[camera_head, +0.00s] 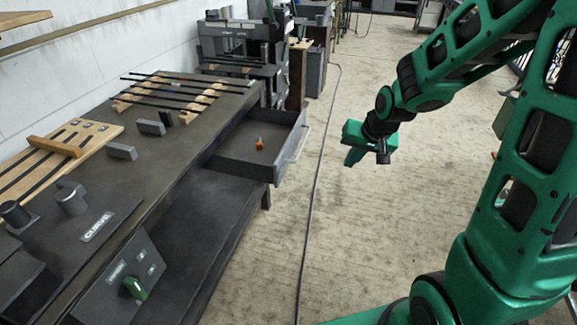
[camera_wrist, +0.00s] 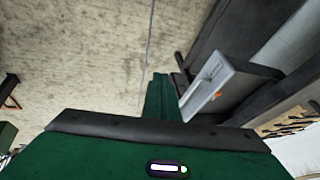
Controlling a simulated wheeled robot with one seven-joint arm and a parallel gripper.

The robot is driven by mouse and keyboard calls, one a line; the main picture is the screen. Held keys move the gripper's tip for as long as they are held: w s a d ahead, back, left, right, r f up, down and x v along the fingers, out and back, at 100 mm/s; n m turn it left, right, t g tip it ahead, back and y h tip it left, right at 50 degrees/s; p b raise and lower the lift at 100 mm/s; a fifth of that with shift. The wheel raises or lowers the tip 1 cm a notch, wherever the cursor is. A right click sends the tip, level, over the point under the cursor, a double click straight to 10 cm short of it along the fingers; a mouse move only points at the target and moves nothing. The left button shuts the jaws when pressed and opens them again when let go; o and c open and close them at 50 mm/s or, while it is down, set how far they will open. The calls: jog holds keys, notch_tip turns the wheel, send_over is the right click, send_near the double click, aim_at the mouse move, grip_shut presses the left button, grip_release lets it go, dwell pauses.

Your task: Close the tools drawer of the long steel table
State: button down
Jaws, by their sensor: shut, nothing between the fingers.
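The long steel table (camera_head: 150,190) runs along the left of the head view. Its tools drawer (camera_head: 236,160) is pulled out from the far part of the front, with a light handle bar (camera_head: 292,147) on its face and a small orange item (camera_head: 259,144) inside. The drawer front also shows in the wrist view (camera_wrist: 207,86), right of the fingers. My gripper (camera_head: 352,157) is shut and empty. It hangs over the floor to the right of the drawer front, apart from it. In the wrist view its green fingers (camera_wrist: 161,98) are together.
A control box with a green knob (camera_head: 132,288) is on the table's near front. Wooden racks (camera_head: 48,160) and small metal blocks lie on the tabletop. A cable (camera_head: 317,190) runs along the floor between table and arm. Machines (camera_head: 240,45) stand beyond the table.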

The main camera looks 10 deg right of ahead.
jog(key=w+a+f+t+y, duration=0.2)
jog(key=w+a+f, duration=0.3)
jog(key=w+a, duration=0.35)
send_near(284, 169)
notch_tip(284, 169, down, 3)
jog(key=w, duration=0.1)
jog(key=shift+w+a+r, duration=0.1)
jog(key=shift+w+a, duration=0.35)
jog(key=shift+a, duration=0.15)
